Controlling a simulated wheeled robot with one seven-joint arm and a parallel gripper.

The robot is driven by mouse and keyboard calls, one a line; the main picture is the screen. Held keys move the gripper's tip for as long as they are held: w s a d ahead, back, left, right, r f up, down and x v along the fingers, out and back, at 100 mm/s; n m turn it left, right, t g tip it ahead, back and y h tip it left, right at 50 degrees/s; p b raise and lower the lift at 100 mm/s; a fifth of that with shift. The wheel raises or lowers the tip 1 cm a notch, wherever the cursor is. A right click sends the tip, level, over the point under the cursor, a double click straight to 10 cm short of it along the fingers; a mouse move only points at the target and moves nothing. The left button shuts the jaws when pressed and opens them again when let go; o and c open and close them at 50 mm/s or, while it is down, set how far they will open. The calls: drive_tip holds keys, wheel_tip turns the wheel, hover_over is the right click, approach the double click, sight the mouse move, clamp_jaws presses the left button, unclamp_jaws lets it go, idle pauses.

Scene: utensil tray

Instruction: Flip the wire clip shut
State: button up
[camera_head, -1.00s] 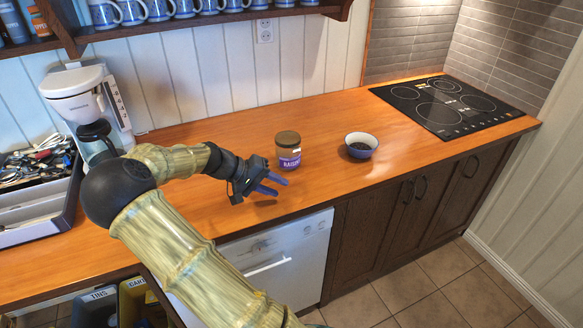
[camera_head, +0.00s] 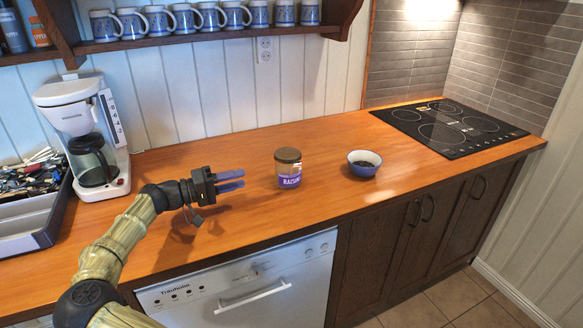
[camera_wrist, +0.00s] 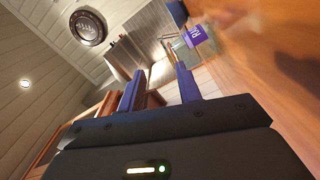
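A glass jar (camera_head: 288,170) with a brown lid and a purple raisins label stands upright on the wooden counter. Its lid looks level on top; a wire clip is too small to make out. The jar's purple label also shows in the wrist view (camera_wrist: 195,37), past the fingertips. My gripper (camera_head: 243,179) is to the left of the jar, just above the counter, apart from it. Its two blue fingers point right toward the jar. In the wrist view the fingers (camera_wrist: 160,72) stand apart with nothing between them.
A blue bowl (camera_head: 364,163) with dark contents stands right of the jar. A black hob (camera_head: 450,128) is farther right. A coffee maker (camera_head: 85,130) and a utensil tray (camera_head: 40,232) are at the left. A mug shelf (camera_head: 200,36) hangs above.

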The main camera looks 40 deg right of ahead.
sight(292, 166)
drive_tip(key=x, duration=1.6)
drive_tip(key=shift+d+p, duration=0.35)
